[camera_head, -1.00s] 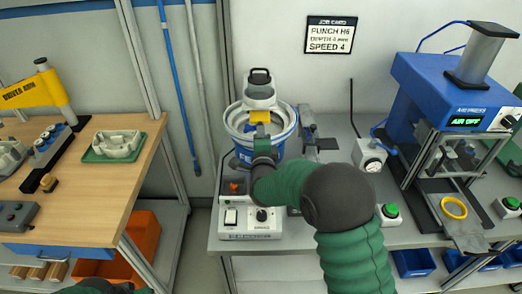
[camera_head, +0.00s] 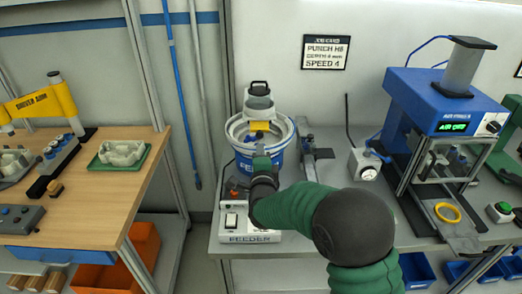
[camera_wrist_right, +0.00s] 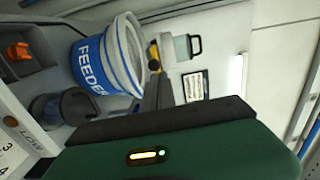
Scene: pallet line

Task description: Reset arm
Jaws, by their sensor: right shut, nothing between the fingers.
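My right arm is green with a dark, rounded joint and reaches in from the lower right of the head view. Its gripper (camera_head: 261,150) is shut and empty, in front of the blue and white feeder bowl (camera_head: 242,135). From the head view I cannot tell whether it touches the bowl. The right wrist view shows my green wrist housing across the bottom, with the feeder bowl (camera_wrist_right: 106,58) beyond it at the upper left, tilted in the picture. My left gripper is not in view.
The feeder's control box (camera_head: 246,222) stands below the bowl. A wooden bench (camera_head: 95,222) with a green tray (camera_head: 100,164) is at left.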

